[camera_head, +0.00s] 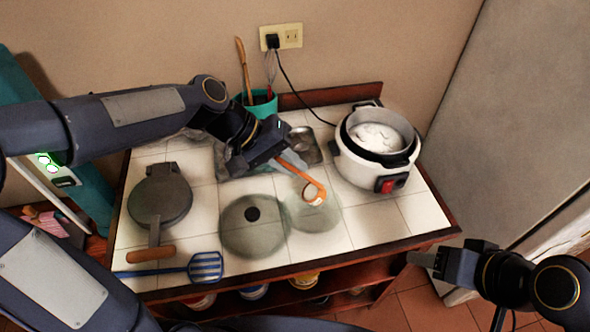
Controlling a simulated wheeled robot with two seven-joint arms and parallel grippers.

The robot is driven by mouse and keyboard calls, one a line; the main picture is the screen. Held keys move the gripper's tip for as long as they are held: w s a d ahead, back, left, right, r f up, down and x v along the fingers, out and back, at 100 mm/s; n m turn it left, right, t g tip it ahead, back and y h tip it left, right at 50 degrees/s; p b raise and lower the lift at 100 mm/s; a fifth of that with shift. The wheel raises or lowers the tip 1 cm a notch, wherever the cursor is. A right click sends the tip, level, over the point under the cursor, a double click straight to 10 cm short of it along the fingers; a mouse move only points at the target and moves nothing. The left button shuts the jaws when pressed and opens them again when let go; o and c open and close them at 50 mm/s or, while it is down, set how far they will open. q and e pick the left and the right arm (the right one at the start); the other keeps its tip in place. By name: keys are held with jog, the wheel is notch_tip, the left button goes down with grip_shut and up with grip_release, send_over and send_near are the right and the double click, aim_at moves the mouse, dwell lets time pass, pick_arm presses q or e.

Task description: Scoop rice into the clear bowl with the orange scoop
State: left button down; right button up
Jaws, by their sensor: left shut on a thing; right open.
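My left gripper (283,160) is shut on the orange scoop (308,180) by its handle. The scoop's head is over the clear bowl (331,219), and a white patch that looks like rice shows in it. I cannot tell whether the scoop touches the bowl. The white rice cooker (351,174) stands open at the back right of the tiled table, with white rice (376,137) inside. My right gripper (428,259) is open and empty, beyond the table's front right corner.
A glass lid (240,240) with a black knob lies left of the bowl. A dark round press (160,200) and a blue slotted spatula (204,267) are on the left. A teal utensil holder (262,106) stands behind my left gripper. Front right tiles are bare.

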pick_arm(q)
jog(key=a+f+h+b, duration=0.4)
jog(key=h+b, duration=0.2)
jog(key=b, duration=1)
jog(key=shift+s+a+f+b, duration=0.2)
jog(key=shift+a+f+b, duration=0.1)
jog(key=shift+a, duration=0.05)
jog(key=shift+r, duration=0.1)
dwell(0.5)
